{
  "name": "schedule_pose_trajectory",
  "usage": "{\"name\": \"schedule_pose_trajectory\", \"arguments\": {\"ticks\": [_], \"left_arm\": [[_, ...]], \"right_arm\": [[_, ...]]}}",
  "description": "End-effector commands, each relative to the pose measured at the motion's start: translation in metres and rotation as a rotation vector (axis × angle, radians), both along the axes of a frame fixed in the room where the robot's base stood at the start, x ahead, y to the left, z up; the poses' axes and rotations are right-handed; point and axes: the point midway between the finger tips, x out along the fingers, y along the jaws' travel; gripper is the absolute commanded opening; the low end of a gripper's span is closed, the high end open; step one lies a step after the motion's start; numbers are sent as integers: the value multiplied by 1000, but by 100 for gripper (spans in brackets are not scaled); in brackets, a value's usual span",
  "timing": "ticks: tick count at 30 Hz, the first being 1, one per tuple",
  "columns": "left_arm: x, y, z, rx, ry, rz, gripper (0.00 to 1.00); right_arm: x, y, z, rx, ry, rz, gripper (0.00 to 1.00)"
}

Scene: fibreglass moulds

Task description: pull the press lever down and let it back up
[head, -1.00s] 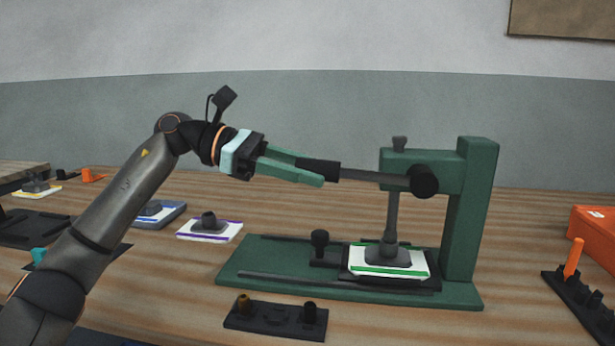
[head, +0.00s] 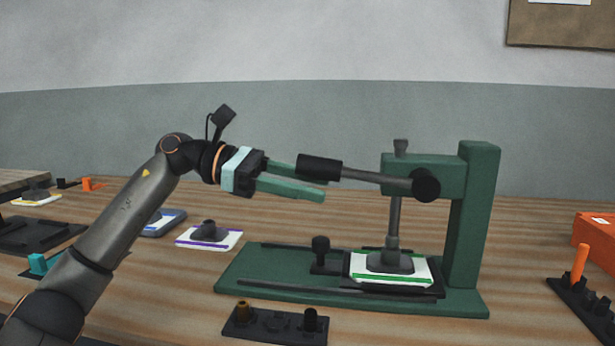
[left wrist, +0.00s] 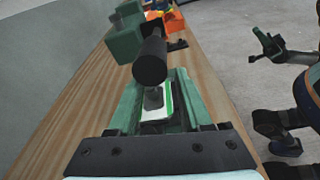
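The green press (head: 477,215) stands on the table with its lever (head: 320,167) reaching left, tilted slightly up towards its black handle end. My left gripper (head: 292,178) is open, with its green fingers apart at the end of the handle. One finger passes behind the handle and the other is in front and lower. In the left wrist view the handle (left wrist: 151,62) shows between and beyond the fingers. The press rod (head: 394,222) comes down to a grey piece on a white, green-edged plate (head: 362,272). What looks like my right gripper (left wrist: 265,45) is small in the left wrist view; its fingers are unclear.
A black holder (head: 275,323) with small pegs lies in front of the press. A white plate with purple edges (head: 190,240) and a blue tray (head: 163,226) lie left. An orange box (head: 595,240) and a peg rack (head: 580,295) stand right.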

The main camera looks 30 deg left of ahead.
Motion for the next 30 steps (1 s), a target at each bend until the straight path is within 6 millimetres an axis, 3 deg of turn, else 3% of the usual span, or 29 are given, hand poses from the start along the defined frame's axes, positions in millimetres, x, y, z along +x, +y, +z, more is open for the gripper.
{"name": "schedule_pose_trajectory", "arguments": {"ticks": [1,6,17,30], "left_arm": [[0,-2,-5,3,8,-5,50],[0,-1,-2,-2,3,-3,69],[-2,7,3,-8,0,1,69],[-28,88,20,-7,3,3,69]], "right_arm": [[0,0,-1,-1,0,1,0],[0,0,-1,-1,0,1,0],[0,0,2,-1,-1,1,0],[-1,0,20,-20,-20,-12,0]]}}
